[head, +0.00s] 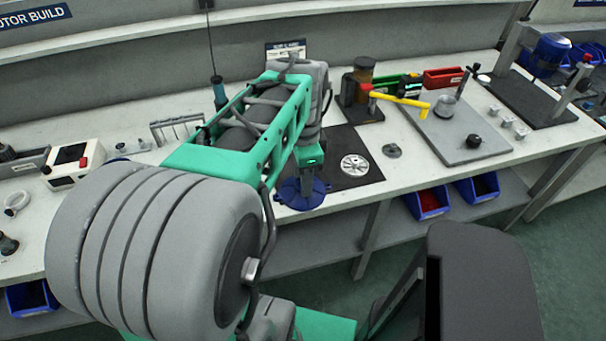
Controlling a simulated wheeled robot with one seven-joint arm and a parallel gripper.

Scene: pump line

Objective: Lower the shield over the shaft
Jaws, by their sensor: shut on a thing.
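My gripper (304,185) points down near the front edge of the bench, largely hidden by my own arm. It is shut at the middle of a blue flanged round part (291,196), whose rim shows around the fingertips. I cannot tell whether this part rests on the bench or hangs just above it. No part is clearly recognisable as the shield, and no shaft shows under the gripper. At the back right, a blue motor (551,50) stands in a frame on a dark base plate (532,100), apart from my gripper.
A silver disc (354,165) lies on a black mat (349,145) right of my gripper. A screwdriver (218,92) hangs behind my arm. Blue bins (428,203) sit below the bench.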

